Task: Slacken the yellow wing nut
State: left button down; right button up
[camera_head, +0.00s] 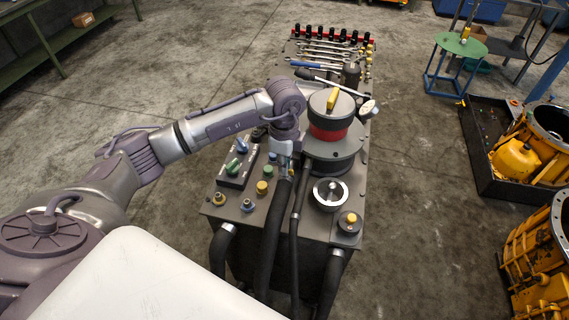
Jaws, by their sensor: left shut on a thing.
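A yellow, bar-shaped piece that looks like the wing nut (333,98) sits on top of a dark round canister with a red band (329,128). My left gripper (285,170) points down just left of the canister, apart from the yellow piece. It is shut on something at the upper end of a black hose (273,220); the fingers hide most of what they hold. My right gripper is not in view.
The bench top (225,200) holds a switch box (238,163), a round gauge-like part (330,193), yellow and green knobs, and a lever with a pale end (368,109). Wrenches (328,50) lie at the back. Yellow housings (517,160) stand on the right.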

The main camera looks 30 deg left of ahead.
pick_arm(q)
jog(key=shift+a+n, duration=0.1)
jog(key=shift+n, duration=0.6)
jog(key=c, duration=1.3)
grip_release()
notch_tip(320, 180, up, 12)
jog(key=shift+r, duration=0.1)
